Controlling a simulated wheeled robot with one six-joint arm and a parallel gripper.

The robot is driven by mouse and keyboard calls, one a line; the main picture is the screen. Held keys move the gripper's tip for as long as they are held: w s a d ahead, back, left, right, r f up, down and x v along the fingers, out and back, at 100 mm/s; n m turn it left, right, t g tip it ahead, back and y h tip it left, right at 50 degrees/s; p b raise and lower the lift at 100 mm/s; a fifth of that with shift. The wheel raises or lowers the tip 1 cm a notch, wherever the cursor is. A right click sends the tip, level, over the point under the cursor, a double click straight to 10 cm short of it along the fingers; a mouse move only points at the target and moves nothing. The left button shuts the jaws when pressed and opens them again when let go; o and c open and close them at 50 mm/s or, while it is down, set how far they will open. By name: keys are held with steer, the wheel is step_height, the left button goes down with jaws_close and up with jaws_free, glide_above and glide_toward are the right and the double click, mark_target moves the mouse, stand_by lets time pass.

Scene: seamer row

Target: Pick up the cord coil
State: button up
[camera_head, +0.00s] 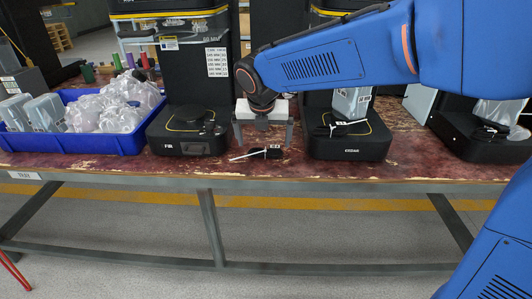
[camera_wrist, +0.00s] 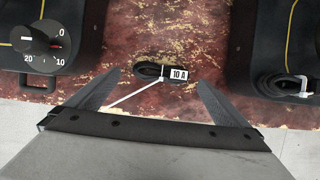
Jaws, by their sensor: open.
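The cord coil (camera_head: 266,153) is a small black coil with a white tie and a white tag, lying on the worn red bench top near its front edge. In the wrist view the coil (camera_wrist: 150,72) shows a tag reading "10 A" and the long white tie tail running down to the left. My gripper (camera_head: 263,143) is open and empty above the coil. In the wrist view its two fingers (camera_wrist: 158,82) stand apart, with the coil ahead of and between their tips, not touching them as far as I can see.
Black machines stand close on the left (camera_head: 188,130) and right (camera_head: 347,135) of the coil. A blue tray (camera_head: 130,142) of bagged items sits further left. Another black machine (camera_head: 478,138) is at the far right. The bench's front edge (camera_head: 300,182) is just below the coil.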

mark_target(265, 148)
steer(key=shift+x, duration=2.55)
steer(key=shift+w+d+r, duration=0.1)
steer(key=shift+w+d, duration=0.05)
steer(key=c, duration=1.1)
